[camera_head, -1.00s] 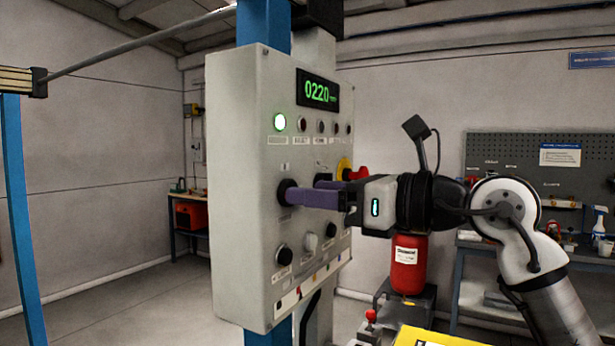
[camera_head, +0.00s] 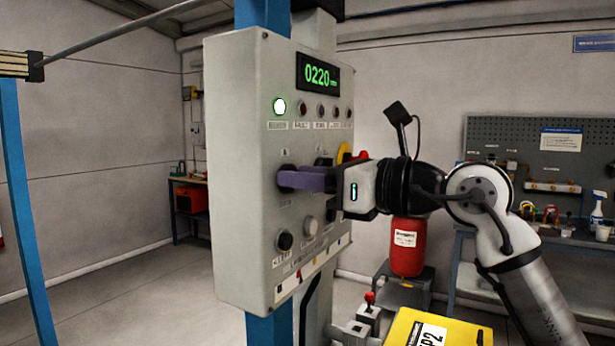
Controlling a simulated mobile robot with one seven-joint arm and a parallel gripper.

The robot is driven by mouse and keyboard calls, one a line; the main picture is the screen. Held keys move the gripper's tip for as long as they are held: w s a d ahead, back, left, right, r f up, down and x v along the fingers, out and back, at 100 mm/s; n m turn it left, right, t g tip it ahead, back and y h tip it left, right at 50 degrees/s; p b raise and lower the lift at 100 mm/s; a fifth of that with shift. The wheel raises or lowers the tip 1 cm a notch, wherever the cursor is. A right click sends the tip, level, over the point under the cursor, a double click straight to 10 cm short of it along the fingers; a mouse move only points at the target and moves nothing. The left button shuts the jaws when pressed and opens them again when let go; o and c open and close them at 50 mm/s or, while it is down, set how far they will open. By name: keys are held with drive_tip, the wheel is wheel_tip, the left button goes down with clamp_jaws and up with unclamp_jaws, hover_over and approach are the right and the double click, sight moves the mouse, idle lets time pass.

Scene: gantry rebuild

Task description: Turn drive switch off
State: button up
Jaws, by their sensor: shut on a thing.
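The grey control cabinet (camera_head: 235,220) is mounted on a blue post, its front face turned to the right. A black rotary switch (camera_head: 284,180) sits at the left of its middle row, partly hidden by my fingers. My gripper (camera_head: 292,179) has its purple fingers at this switch, shut on it. The green display (camera_head: 318,74) reads 0220. The switch's pointing direction is hidden.
A black knob (camera_head: 285,241) and a grey knob (camera_head: 311,227) sit just below my gripper. A red and yellow emergency stop (camera_head: 350,155) is behind my gripper. A red cylinder (camera_head: 406,247) and a yellow box (camera_head: 436,330) stand under my arm.

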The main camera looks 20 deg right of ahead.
drive_tip(key=shift+s+a+f+n+b, duration=0.1)
drive_tip(key=shift+n+b, duration=1.75)
drive_tip(key=shift+n, duration=2.65)
drive_tip(key=shift+s+a+f+n+b, duration=0.1)
drive_tip(key=shift+n+b, duration=1.75)
drive_tip(key=shift+n, duration=2.65)
drive_tip(key=o, duration=1)
drive_tip(key=shift+d, duration=0.1)
drive_tip(key=b+v, duration=0.3)
drive_tip(key=v, duration=1)
drive_tip(key=shift+s+d, duration=0.2)
drive_tip(key=shift+s, duration=0.1)
